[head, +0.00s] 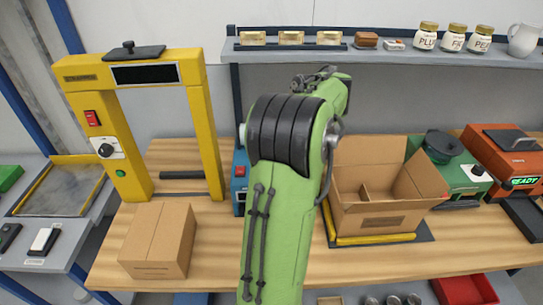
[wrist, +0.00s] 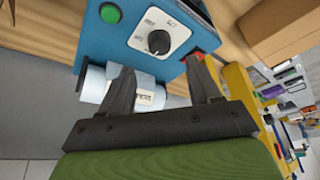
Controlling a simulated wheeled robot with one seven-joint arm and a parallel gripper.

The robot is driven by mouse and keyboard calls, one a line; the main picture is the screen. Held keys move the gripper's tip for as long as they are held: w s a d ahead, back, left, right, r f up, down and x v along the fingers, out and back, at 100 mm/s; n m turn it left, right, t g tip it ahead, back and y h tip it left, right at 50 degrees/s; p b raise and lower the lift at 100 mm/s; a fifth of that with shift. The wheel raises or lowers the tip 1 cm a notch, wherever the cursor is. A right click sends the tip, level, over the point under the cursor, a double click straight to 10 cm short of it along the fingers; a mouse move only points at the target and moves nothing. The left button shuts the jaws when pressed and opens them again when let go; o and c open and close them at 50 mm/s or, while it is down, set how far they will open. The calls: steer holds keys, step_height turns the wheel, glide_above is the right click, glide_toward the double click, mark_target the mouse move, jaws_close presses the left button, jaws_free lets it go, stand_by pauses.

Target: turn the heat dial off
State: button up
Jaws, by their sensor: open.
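A black dial (wrist: 158,42) on a white plate is on the front of a blue machine (wrist: 115,60) in the wrist view. Its marks are too small to read. A green button (wrist: 110,13) and a red switch (wrist: 197,55) are on either side of it. My gripper (wrist: 161,72) is open and empty, its fingertips apart from the dial, which lies just beyond the gap. In the head view the blue machine (head: 239,187) is mostly hidden by my arm, and its dial and my fingertips are hidden.
A yellow frame machine (head: 105,150) at the left has another black dial (head: 106,150). A closed carton (head: 160,240) stands before it. An open carton (head: 385,215), a green machine (head: 465,180) and an orange machine (head: 500,155) stand right. A white roll (wrist: 140,88) is below the blue machine's face.

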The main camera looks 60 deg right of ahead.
steer(key=d+p+v, duration=0.1)
steer(key=p+v, duration=0.1)
steer(key=v, duration=0.6)
steer(key=shift+a+p, duration=0.4)
steer(key=shift+a, duration=0.05)
